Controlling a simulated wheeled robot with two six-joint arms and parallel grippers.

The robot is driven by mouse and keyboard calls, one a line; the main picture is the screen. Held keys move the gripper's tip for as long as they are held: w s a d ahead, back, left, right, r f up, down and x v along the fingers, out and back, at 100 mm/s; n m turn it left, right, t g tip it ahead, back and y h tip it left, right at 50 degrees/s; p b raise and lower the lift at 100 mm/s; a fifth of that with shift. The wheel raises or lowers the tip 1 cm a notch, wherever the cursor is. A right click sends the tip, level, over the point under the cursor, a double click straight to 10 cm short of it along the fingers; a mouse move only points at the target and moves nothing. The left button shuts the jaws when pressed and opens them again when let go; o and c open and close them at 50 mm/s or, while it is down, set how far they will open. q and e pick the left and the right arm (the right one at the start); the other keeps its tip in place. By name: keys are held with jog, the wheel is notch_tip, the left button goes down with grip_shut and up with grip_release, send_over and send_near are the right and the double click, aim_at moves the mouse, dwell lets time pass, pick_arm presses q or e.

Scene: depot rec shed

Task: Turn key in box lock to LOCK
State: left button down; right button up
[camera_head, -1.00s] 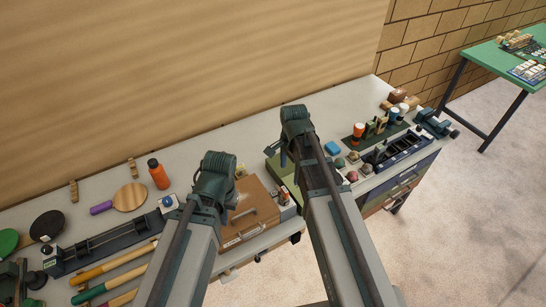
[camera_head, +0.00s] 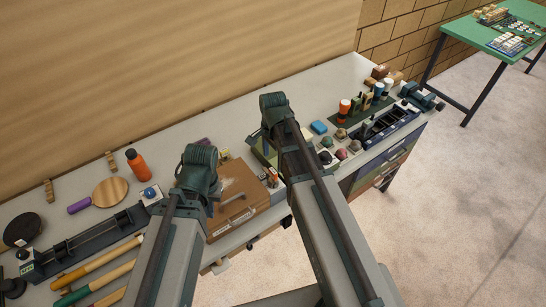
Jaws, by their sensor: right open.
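A brown wooden box (camera_head: 238,205) with a handle on its side sits on the grey bench, between and partly behind my two arms. I cannot make out a key, lock or LOCK marking at this size. My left gripper (camera_head: 207,192) is over the left part of the box; its wrist hides most of it, so its jaws cannot be read. My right gripper (camera_head: 255,141) is open and shows only in small part beside its wrist, above the bench behind and right of the box. Neither is seen touching the box.
A wall stands behind; a green table (camera_head: 498,40) is far right.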

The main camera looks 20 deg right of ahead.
aim_at(273, 171)
notch_tip(273, 171, down, 8)
jog(key=b, duration=0.7)
jog(key=shift+f, duration=0.15)
